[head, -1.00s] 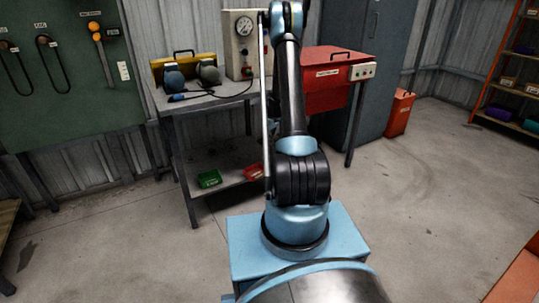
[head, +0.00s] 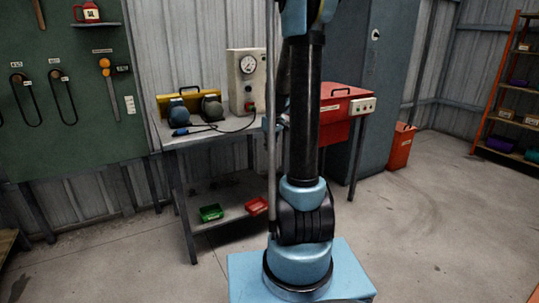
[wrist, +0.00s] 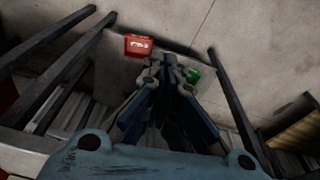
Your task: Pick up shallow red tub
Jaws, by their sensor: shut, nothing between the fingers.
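The shallow red tub (head: 257,205) sits on the lower shelf of the workbench, partly hidden behind my arm in the head view. In the wrist view the red tub (wrist: 138,46) lies just beyond and left of my fingertips, with something pale inside. My gripper (wrist: 165,62) is shut and empty, apart from the tub. In the head view my gripper is hidden behind my arm. A green tub (head: 210,213) stands to the left of the red one on the same shelf; it also shows right of my fingertips in the wrist view (wrist: 192,75).
The workbench (head: 184,152) has metal legs and a top above the shelf (head: 232,218). A red cabinet (head: 333,112) stands to the right. Open concrete floor lies in front.

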